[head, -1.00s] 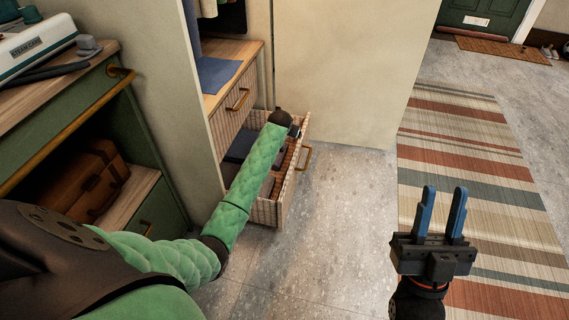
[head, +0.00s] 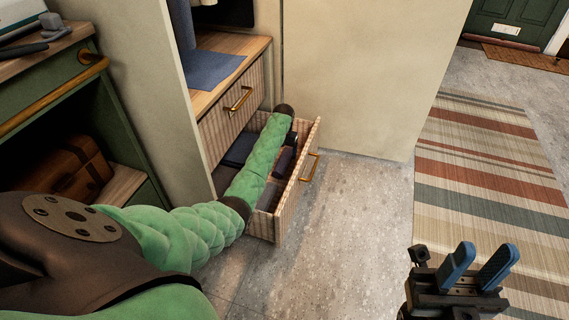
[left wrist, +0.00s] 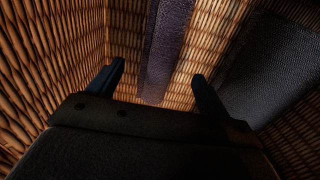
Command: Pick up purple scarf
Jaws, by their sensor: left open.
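In the left wrist view a purple strip of woven cloth, the purple scarf (left wrist: 167,45), lies in a wicker-walled space. My left gripper (left wrist: 158,72) is open there, with the cloth showing between and beyond its two fingers. Nothing is visibly clamped. My right gripper (head: 478,262) is open and empty at the lower right, above the floor by the striped rug.
A dark grey cloth (left wrist: 275,70) lies right of the scarf in the left wrist view. The drawer sits below a shelf with a blue cloth (head: 212,70). A green cabinet holding a brown case (head: 75,160) stands left. The striped rug (head: 490,190) lies right; the floor between is clear.

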